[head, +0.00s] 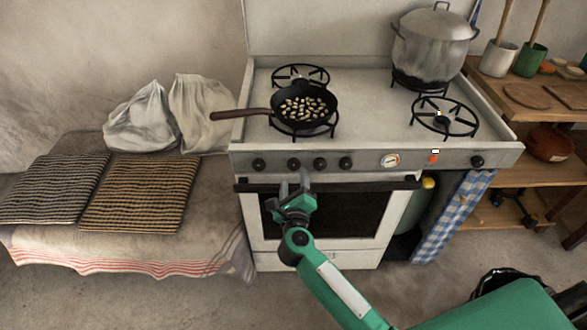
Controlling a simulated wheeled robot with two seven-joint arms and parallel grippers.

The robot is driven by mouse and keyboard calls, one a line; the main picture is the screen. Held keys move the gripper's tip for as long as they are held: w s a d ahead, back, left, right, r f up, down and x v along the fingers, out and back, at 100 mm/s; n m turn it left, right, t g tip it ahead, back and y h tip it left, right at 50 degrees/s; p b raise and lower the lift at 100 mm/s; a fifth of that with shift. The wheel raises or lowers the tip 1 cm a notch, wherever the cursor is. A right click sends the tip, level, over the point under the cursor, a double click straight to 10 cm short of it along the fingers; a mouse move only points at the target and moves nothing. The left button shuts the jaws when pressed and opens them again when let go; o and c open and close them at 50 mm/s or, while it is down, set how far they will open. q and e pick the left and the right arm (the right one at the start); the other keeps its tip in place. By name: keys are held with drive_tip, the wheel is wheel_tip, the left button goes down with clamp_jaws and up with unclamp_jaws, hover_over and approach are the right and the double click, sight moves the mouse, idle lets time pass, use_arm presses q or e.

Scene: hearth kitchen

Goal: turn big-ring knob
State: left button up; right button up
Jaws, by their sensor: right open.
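The stove (375,140) has a front panel with a row of dark round knobs. A first knob (258,165) is at the left, then a second knob (294,164), a third knob (320,163) and a fourth knob (346,162). Another knob (477,161) sits alone at the far right. I cannot tell by any marking which is the big-ring knob. My right gripper (294,181) is open and empty, in front of the oven door, just below the second knob in the picture. It appears apart from the knobs. My left gripper is not in view.
A black pan (318,106) with pale pieces stands on the left burners, its handle (240,115) jutting left. A large lidded pot (432,50) stands at the back right. The oven door handle (390,184) runs below the panel. A gauge (390,160) sits right of the knobs.

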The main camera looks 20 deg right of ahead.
sight(293, 167)
drive_tip(key=shift+x, duration=2.7)
drive_tip(key=shift+c, duration=0.3)
drive_tip(key=c, duration=0.9)
